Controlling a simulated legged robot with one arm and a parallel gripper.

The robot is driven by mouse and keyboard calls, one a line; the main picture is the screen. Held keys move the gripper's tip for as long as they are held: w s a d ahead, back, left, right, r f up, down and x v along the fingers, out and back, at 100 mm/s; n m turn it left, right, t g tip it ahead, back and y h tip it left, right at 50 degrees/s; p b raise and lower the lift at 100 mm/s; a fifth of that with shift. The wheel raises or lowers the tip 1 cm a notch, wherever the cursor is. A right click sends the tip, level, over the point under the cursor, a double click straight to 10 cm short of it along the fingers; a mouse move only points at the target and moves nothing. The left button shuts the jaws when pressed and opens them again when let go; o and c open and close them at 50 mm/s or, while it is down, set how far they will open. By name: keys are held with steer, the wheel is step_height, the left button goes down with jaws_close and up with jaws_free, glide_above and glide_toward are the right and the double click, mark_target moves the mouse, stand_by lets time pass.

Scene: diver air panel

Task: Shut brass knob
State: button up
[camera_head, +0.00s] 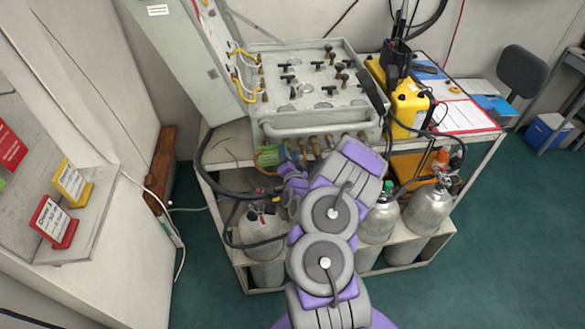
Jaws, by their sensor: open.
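The diver air panel (306,85) is a grey box on the bench, with several black-handled valves on its top. Small brass knobs or fittings (264,97) show along its left side, and more brass fittings (315,145) line its front below the grey rail. Which one is the task's brass knob, and how far it is turned, I cannot tell. My gripper (277,188) is small and partly hidden at the end of my grey and purple arm. It is open, below the panel's front left corner and in front of the bench. I see nothing held in it.
Grey gas cylinders (262,229) stand on the bench's lower shelf, with more (427,208) to the right. Black hoses loop at the left. A yellow case (408,106) and a red-edged sheet (463,115) lie right of the panel.

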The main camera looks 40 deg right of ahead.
steer(key=p+v, duration=0.7)
steer(key=v, duration=1)
steer(key=shift+d+f, duration=0.15)
steer(key=shift+f, duration=0.05)
